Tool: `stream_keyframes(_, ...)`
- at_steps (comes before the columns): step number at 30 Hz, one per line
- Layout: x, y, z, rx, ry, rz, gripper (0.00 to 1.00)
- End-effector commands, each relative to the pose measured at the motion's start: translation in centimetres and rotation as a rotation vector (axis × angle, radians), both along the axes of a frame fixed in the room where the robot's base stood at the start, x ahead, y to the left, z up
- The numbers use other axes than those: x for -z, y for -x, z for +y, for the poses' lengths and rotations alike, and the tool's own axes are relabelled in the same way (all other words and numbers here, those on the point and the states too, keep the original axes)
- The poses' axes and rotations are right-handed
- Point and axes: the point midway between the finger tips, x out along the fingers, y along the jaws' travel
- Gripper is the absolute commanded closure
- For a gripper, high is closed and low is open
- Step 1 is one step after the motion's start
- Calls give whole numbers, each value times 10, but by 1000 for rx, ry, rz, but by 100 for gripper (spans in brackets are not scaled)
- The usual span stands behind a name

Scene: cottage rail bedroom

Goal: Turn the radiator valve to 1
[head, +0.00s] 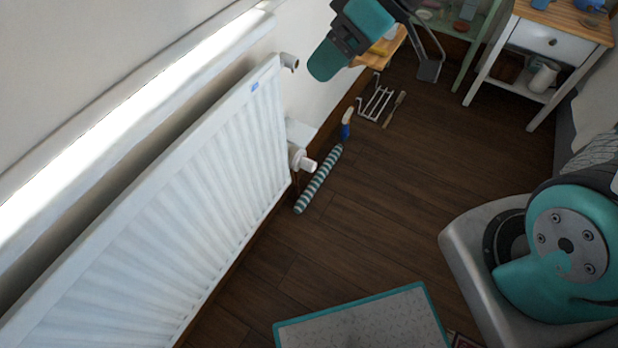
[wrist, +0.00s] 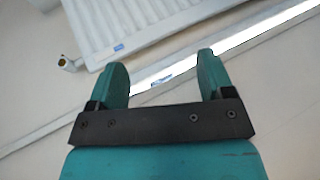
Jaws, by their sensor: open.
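The white panel radiator (head: 180,200) runs along the wall at the left of the head view.
A metal fitting (head: 290,62) juts from the radiator's upper corner. A striped roll (head: 318,180), a blue-and-white bottle (head: 347,122) and a wire rack (head: 376,102) lie or stand near the valve. A teal-edged mat (head: 365,320) is in front. The wooden floor (head: 400,210) between is mostly clear.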

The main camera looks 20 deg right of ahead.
Motion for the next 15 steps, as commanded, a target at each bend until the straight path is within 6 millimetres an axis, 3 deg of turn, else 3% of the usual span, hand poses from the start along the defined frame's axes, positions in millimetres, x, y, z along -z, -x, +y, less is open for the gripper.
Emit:
stream_keyframes(1,40,-11,-3,3,-19,-11,26)
stream_keyframes(15,244,-92,-41,36,-186,-201,26)
